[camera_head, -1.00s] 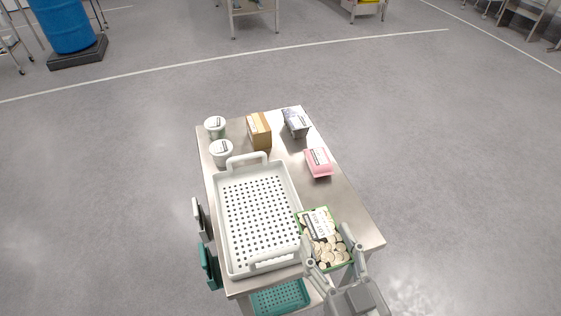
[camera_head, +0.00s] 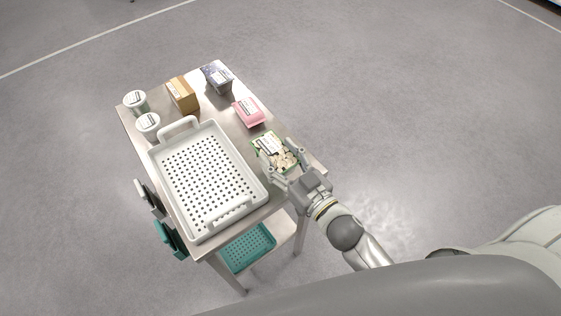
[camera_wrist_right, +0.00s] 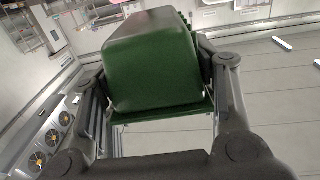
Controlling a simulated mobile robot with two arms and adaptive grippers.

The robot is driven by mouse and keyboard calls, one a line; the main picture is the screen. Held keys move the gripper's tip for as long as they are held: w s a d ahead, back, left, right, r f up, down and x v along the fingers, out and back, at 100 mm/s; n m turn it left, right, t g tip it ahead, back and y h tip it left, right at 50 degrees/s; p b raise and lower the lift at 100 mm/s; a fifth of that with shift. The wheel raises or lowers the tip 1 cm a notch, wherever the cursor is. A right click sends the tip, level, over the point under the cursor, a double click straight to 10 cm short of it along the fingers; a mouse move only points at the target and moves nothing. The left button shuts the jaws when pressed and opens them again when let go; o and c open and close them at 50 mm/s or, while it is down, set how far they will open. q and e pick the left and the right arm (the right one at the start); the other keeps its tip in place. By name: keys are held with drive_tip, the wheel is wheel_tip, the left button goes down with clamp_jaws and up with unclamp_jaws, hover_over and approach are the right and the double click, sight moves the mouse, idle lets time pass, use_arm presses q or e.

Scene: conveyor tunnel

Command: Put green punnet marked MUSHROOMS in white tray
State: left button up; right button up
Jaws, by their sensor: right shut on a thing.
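The green punnet (camera_head: 268,141) has mushrooms under a clear top and a white label whose print is too small to read. My right gripper (camera_head: 277,152) is shut on it, one finger on each side, over the table's right side, just right of the white tray. In the right wrist view the punnet's dark green body (camera_wrist_right: 150,62) sits between the fingers (camera_wrist_right: 158,75). I cannot tell its height above the table. The white tray (camera_head: 236,212) is empty, with a perforated floor and raised handles at both ends. My left gripper is out of view.
Two white tubs (camera_head: 148,125) stand behind the tray at the left, beside a brown carton (camera_head: 184,96). A dark grey punnet (camera_head: 217,79) and a pink punnet (camera_head: 249,112) stand at the back right. A teal basket (camera_head: 247,247) is on the lower shelf.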

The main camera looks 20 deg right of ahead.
drive_tip(key=shift+w+d+f, duration=0.15)
drive_tip(key=shift+w+f, duration=0.25)
drive_tip(key=shift+f, duration=0.05)
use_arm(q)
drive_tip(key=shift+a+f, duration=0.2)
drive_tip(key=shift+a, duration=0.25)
use_arm(e)
drive_tip(key=shift+w+d+f, duration=0.1)
drive_tip(key=shift+w+f, duration=0.05)
drive_tip(key=shift+f, duration=1.6)
use_arm(q)
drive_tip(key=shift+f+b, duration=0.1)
drive_tip(key=shift+b, duration=0.2)
use_arm(e)
drive_tip(key=shift+f, duration=0.15)
drive_tip(key=o, duration=1.5)
drive_tip(key=shift+c, duration=0.2)
use_arm(q)
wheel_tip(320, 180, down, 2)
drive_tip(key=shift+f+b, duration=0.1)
drive_tip(key=shift+b, duration=1)
use_arm(e)
drive_tip(key=v, duration=1.2)
